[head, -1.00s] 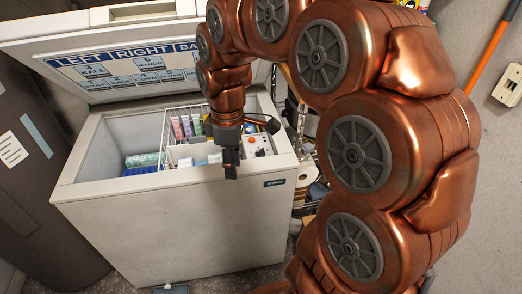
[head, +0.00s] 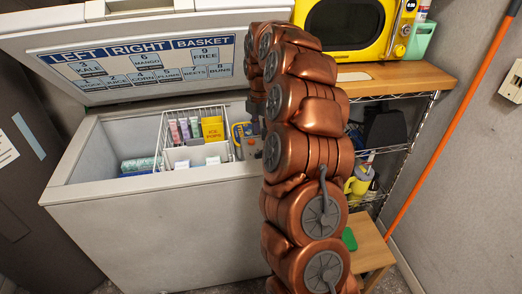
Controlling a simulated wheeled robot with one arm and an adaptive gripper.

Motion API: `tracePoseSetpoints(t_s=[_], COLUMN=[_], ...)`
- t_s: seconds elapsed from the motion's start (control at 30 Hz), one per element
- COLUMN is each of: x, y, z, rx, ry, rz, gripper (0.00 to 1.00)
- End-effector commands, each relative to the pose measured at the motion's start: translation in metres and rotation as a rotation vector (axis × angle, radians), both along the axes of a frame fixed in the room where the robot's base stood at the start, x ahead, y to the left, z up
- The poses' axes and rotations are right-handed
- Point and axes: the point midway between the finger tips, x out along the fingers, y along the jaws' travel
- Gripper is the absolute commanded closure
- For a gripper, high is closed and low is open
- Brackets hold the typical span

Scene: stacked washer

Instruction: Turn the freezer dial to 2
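The open chest freezer (head: 160,225) stands on the left with its lid raised. My gripper (head: 256,127) is a small dark shape just above the panel, mostly hidden behind my copper arm. Whether its fingers are open or shut, or touch the dial, cannot be seen.
A wire basket (head: 190,116) inside the freezer holds tubes, white packs and a yellow ice pops box (head: 212,129). The lid carries a label chart (head: 140,62). A yellow microwave (head: 350,27) stands on a wood-topped wire shelf (head: 425,82) at right, above a wooden stool (head: 371,250).

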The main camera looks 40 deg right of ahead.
Motion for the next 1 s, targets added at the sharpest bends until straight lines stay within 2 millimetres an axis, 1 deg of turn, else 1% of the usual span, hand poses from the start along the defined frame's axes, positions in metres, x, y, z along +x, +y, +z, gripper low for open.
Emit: tracePoseSetpoints(t_s=[0.17, 0.27, 0.6, 0.73, 0.97, 1.0], x=[-0.001, -0.001, -0.001, 0.000, 0.000, 0.000], y=[-0.001, 0.000, 0.001, 0.000, 0.000, 0.000], z=[-0.011, -0.022, -0.069, -0.077, -0.078, -0.078], rx=[0.001, 0.001, 0.003, 0.001, 0.001, 0.001], ry=[0.004, 0.004, 0.006, 0.002, 0.001, 0.001], rz=[0.004, 0.004, 0.004, 0.003, 0.002, 0.002], gripper=[0.66, 0.66, 0.66, 0.66, 0.66, 0.69])
